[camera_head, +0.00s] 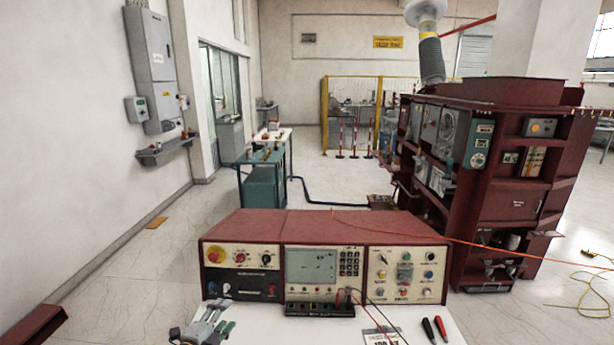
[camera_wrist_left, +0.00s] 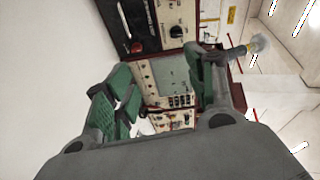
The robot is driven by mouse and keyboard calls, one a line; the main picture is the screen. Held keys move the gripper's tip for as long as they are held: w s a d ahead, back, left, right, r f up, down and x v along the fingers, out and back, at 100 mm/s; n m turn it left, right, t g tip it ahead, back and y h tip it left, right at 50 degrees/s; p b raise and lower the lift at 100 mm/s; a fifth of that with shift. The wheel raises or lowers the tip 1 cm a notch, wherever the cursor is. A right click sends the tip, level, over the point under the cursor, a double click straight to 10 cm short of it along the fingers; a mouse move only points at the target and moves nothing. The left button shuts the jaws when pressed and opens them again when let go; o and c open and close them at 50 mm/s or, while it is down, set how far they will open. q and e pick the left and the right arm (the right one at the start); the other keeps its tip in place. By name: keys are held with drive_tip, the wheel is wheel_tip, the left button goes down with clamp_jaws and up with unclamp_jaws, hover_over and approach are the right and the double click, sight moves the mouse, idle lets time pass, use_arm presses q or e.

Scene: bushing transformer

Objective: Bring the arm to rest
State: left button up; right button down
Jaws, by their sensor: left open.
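My left gripper (camera_head: 205,328) is at the bottom of the head view, just in front of the left end of a red test console. In the left wrist view the same gripper (camera_wrist_left: 165,95) shows its two green-padded fingers spread apart with nothing between them. The console (camera_head: 322,258) has a red emergency button, a grey screen, a keypad and several knobs. Its panel also shows in the left wrist view (camera_wrist_left: 172,75) beyond the fingers. My right gripper is not in view.
A white table (camera_head: 290,325) carries the console, with a black and a red screwdriver-like tool (camera_head: 434,328) at its right. A large dark red transformer rack (camera_head: 500,190) stands behind at right. A teal bench (camera_head: 262,180) stands further back. Orange and yellow cables lie at right.

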use_arm(q)
drive_tip(key=s+d+f+n+g+y, duration=0.15)
drive_tip(key=s+n+g, duration=0.35)
drive_tip(key=s+n, duration=0.7)
drive_tip(key=s+d+f+n+g+y, duration=0.1)
drive_tip(key=s+f+n+g+y, duration=0.3)
drive_tip(key=s, duration=1.3)
wheel_tip(320, 180, down, 31)
drive_tip(key=s+n+g+h, duration=0.1)
drive_tip(key=s+g+h, duration=0.1)
drive_tip(key=s+g, duration=0.1)
drive_tip(key=s+a+f, duration=0.2)
drive_tip(key=s+f, duration=0.8)
drive_tip(key=s, duration=0.1)
drive_tip(key=s+a+f+g, duration=0.1)
drive_tip(key=s+a+f, duration=0.1)
drive_tip(key=s+f, duration=0.8)
drive_tip(key=shift+s+f, duration=0.35)
drive_tip(key=shift+s, duration=0.25)
